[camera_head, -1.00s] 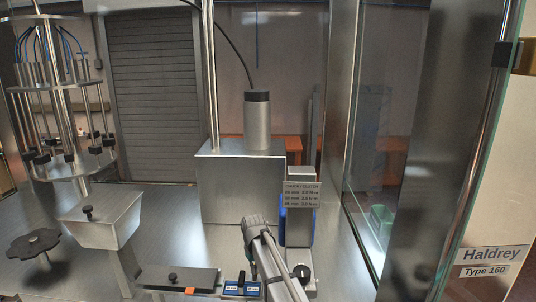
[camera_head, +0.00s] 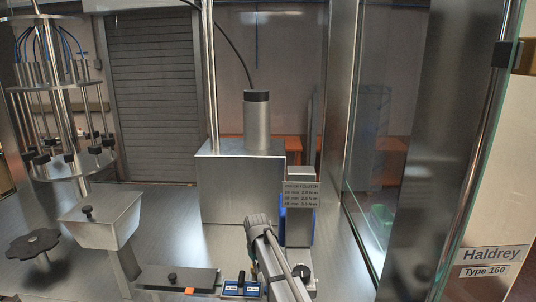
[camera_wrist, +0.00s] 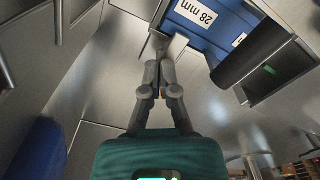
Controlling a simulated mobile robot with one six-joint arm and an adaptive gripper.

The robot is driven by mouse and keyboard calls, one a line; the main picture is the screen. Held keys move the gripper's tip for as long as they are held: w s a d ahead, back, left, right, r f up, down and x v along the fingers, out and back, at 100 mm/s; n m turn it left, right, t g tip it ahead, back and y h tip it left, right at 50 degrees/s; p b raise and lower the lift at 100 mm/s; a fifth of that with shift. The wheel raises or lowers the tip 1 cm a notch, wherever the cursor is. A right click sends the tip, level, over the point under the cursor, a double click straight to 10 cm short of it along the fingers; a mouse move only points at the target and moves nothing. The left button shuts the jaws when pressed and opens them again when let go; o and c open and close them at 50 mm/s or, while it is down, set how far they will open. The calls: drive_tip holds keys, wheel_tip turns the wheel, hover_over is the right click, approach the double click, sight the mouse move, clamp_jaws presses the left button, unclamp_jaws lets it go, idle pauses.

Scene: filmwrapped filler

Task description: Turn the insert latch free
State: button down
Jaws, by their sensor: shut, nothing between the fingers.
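In the wrist view, a blue insert (camera_wrist: 212,18) with a white "28 mm" label sits in a metal surround at the top. A small pale metal tab (camera_wrist: 176,46), which looks like the latch, lies at its lower left edge. My gripper (camera_wrist: 159,93) is shut and empty, with its fingertips just below the tab; I cannot tell whether they touch it. In the head view, my grey arm shows in front of the metal column, but I cannot make out the fingertips. Blue (camera_head: 283,222) shows beside that column, partly hidden by my arm.
A black cylinder (camera_wrist: 250,54) lies close right of the insert. A metal hopper (camera_head: 102,220) stands further left. A glass panel (camera_head: 372,235) is at right.

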drive_tip(key=shift+w+d, duration=0.3)
idle(0.7)
drive_tip(key=shift+s+d, duration=0.25)
drive_tip(key=shift+d, duration=0.1)
idle(0.3)
wheel_tip(320, 180, up, 6)
drive_tip(key=p, duration=0.6)
hover_over(255, 278)
drive_tip(key=w+d, duration=0.1)
drive_tip(key=d, duration=0.1)
drive_tip(key=shift+d, duration=0.15)
drive_tip(key=shift+s+a+r+p, duration=0.25)
drive_tip(key=shift+a, duration=0.35)
drive_tip(key=shift+s+a+r+p, duration=0.2)
drive_tip(key=shift+a+r+p, duration=0.05)
drive_tip(key=shift+a, duration=0.35)
drive_tip(key=shift+f, duration=0.15)
